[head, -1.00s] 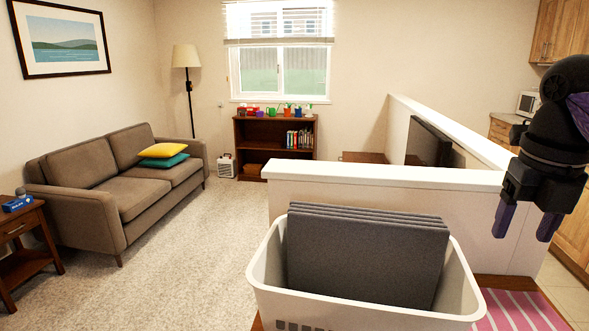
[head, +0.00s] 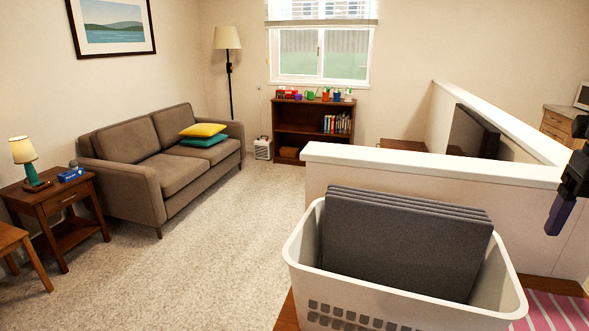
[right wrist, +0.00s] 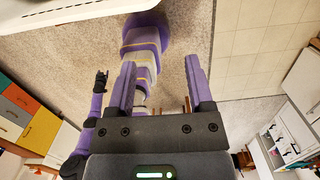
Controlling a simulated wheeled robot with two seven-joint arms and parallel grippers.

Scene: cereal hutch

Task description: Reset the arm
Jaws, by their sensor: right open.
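My right gripper (head: 562,212) is at the right edge of the head view, partly cut off by the frame. It is raised beside the low white-topped partition and to the right of the basket. In the right wrist view its two purple fingers (right wrist: 161,88) are apart with nothing between them. My left gripper is not in the head view. In the right wrist view a thin purple and black arm of mine (right wrist: 97,100) shows at left; its finger state is too small to tell.
A white basket (head: 395,301) holding grey folded panels (head: 400,245) stands in front on a wooden surface with a pink striped mat (head: 560,312). The partition (head: 400,170) stands behind it. A sofa (head: 150,170), side table (head: 65,205) and bookcase (head: 312,130) line the room.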

